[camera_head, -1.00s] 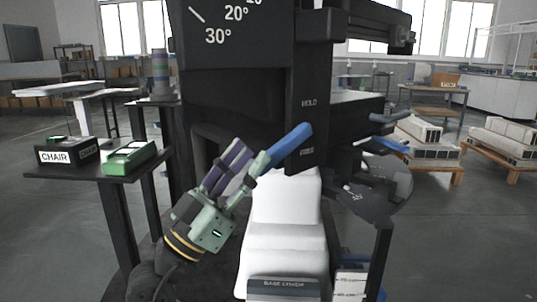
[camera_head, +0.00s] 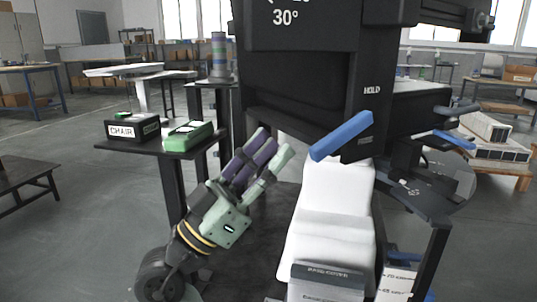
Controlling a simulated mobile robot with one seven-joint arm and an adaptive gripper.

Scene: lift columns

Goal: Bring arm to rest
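My gripper (camera_head: 265,165) is at the centre left, on my arm rising from the lower left.
A black machine (camera_head: 300,65) with a white padded seat (camera_head: 330,215) fills the centre and right. A small black table (camera_head: 150,146) at left bears a box marked CHAIR (camera_head: 131,128) and a green box (camera_head: 188,135). Open floor (camera_head: 80,220) lies at lower left.

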